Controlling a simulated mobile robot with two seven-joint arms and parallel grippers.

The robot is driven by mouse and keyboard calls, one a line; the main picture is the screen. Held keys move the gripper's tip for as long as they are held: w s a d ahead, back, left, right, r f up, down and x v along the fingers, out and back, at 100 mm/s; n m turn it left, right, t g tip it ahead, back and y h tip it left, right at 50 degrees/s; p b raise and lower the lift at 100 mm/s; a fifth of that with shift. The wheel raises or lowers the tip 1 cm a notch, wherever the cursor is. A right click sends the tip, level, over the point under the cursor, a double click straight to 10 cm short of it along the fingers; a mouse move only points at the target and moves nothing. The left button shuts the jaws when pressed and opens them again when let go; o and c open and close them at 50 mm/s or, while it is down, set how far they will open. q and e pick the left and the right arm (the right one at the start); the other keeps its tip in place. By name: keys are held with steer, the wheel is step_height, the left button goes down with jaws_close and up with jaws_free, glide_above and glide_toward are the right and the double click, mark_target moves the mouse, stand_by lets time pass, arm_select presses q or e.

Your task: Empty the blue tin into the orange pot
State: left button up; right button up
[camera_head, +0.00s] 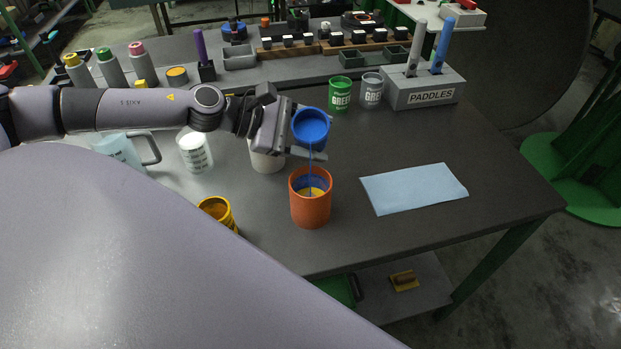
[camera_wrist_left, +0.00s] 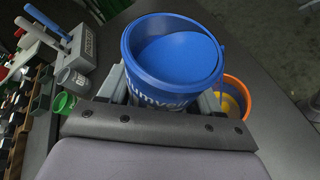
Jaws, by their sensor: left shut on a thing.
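The blue tin (camera_head: 311,124) is held tilted by my left gripper (camera_head: 305,137), above the orange pot. In the left wrist view the blue tin (camera_wrist_left: 174,60) sits between the fingers, with blue paint filling its visible opening. A thin blue stream (camera_head: 310,165) runs from the tin down into the orange pot. The orange pot (camera_head: 311,208) stands upright on the table and holds yellow and blue paint. It also shows partly behind the tin in the left wrist view (camera_wrist_left: 240,90). My right gripper is not in view.
A light blue cloth (camera_head: 413,188) lies right of the pot. A yellow tin (camera_head: 218,211) and a white container (camera_head: 267,157) stand to its left. Green (camera_head: 340,95) and grey (camera_head: 371,92) tins stand behind, beside the paddle holder (camera_head: 424,91). The table's front edge is close to the pot.

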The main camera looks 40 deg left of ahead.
arm_select(q)
steer(key=shift+r+m, duration=0.3)
stand_by(0.9)
steer(key=shift+w+a+f+m+t+y, duration=0.15)
steer(key=shift+f+m+t+y, duration=0.15)
steer(key=shift+m+t, duration=0.25)
steer(key=shift+w+f+m+t+y, duration=0.1)
steer(key=shift+f+m+t+y, duration=0.15)
steer(key=shift+m+t, duration=0.3)
stand_by(3.7)
steer(key=shift+r+m, duration=0.25)
steer(key=shift+m, duration=0.25)
stand_by(1.4)
